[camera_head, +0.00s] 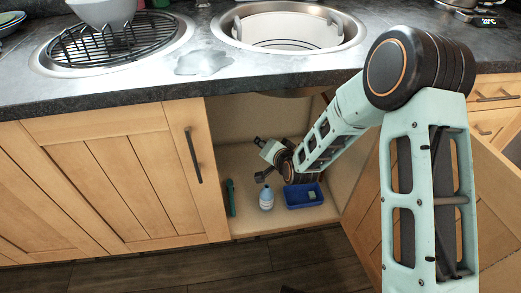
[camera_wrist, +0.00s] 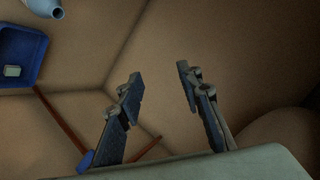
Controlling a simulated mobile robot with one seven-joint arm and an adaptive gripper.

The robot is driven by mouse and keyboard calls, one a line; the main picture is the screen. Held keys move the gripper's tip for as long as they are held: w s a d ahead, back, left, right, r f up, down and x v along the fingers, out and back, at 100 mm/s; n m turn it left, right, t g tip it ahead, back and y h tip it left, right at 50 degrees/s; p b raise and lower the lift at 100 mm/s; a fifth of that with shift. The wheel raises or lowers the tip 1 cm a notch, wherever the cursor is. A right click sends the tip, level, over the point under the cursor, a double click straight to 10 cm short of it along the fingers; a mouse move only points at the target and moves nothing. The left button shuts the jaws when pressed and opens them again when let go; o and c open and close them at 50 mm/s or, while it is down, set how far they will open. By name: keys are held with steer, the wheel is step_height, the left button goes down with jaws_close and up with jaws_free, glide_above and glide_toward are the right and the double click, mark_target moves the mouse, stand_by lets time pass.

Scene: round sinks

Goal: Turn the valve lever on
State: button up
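My gripper (camera_head: 262,160) is inside the open cabinet under the sink, above a bottle and a blue tray. In the wrist view its two fingers (camera_wrist: 160,88) stand apart with nothing between them. A thin reddish pipe or rod (camera_wrist: 60,120) runs along the cabinet interior in the wrist view. A small blue piece (camera_wrist: 87,160) shows at its lower end, left of the fingers and partly hidden by them. I cannot tell whether this is the valve lever. No valve lever is clear in the head view, where my arm and the countertop hide part of the cabinet.
A white-blue bottle (camera_head: 266,199), a blue tray (camera_head: 304,205) with a small item, and a green object (camera_head: 230,198) stand on the cabinet floor. The open door (camera_head: 365,190) is right; the closed door (camera_head: 120,180) is left. The countertop (camera_head: 190,78) overhangs the opening.

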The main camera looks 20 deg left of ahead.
steer(key=shift+s+a+r+n+g, duration=0.25)
steer(key=shift+s+n, duration=0.1)
steer(key=shift+s, duration=0.2)
steer(key=shift+s+a+r+n+g, duration=0.2)
steer(key=shift+s+n, duration=0.15)
steer(key=shift+s, duration=0.15)
steer(key=shift+c, duration=0.5)
